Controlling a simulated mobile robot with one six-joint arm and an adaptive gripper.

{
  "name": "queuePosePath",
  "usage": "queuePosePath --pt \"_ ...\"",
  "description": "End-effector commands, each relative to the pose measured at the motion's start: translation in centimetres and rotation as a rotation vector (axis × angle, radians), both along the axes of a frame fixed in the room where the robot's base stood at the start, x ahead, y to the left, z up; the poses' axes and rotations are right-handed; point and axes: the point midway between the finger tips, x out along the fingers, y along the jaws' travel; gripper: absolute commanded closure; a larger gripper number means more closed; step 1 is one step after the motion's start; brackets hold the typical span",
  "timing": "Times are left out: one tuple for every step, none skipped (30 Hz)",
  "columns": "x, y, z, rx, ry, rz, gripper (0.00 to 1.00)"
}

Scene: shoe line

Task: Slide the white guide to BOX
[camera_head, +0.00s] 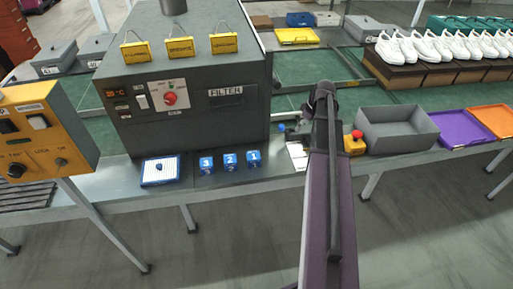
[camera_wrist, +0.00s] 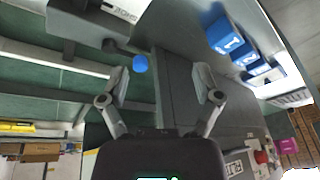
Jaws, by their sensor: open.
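My gripper (camera_wrist: 160,82) is open in the wrist view, its two fingers spread wide with nothing held between them. A blue round knob (camera_wrist: 140,63) shows just beyond the fingertips, nearer the left finger. It also shows in the head view (camera_head: 282,128), left of my arm. A white plate (camera_head: 297,151) with dark markings lies on the line beside my arm, partly hidden by it; it may belong to the guide. A white label (camera_wrist: 124,9) with dark lettering is at the top of the wrist view; I cannot read it surely. My arm hides the gripper's fingers in the head view.
A grey machine (camera_head: 185,90) stands left of my arm. Blue numbered blocks (camera_head: 229,160) and a blue-white tray (camera_head: 160,171) lie before it. Right of my arm are a yellow box with a red button (camera_head: 354,143), a grey bin (camera_head: 397,130) and a purple tray (camera_head: 461,129).

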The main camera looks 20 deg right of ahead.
Motion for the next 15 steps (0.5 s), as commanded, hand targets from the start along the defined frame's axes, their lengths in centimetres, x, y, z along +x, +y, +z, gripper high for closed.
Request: queuePosePath --pt "0.0 0.9 -0.1 0.000 0.007 -0.003 0.18" --pt "0.0 1.3 -0.1 0.001 0.011 -0.007 0.18" --pt "0.0 1.9 -0.2 0.001 0.017 -0.011 0.18" --pt "0.0 2.3 -0.2 0.000 0.022 -0.015 0.18" --pt "0.0 2.7 -0.3 0.000 0.026 -0.020 0.18" --pt "0.1 3.2 -0.3 0.001 0.031 -0.024 0.18" --pt "0.1 3.7 -0.4 0.000 0.036 -0.028 0.18" --pt "0.1 4.1 -0.4 0.001 0.040 -0.032 0.18" --pt "0.1 4.6 -0.4 0.001 0.046 -0.037 0.18" --pt "0.1 5.1 -0.5 0.001 0.050 -0.042 0.18" --pt "0.1 5.5 -0.5 0.001 0.055 -0.045 0.18" --pt "0.1 6.1 -0.6 0.000 0.060 -0.050 0.18" --pt "0.0 6.5 -0.6 0.000 0.065 -0.055 0.18" --pt "0.0 6.8 -0.6 -0.001 0.070 -0.059 0.18" --pt "0.0 7.4 -0.7 -0.002 0.075 -0.065 0.18"
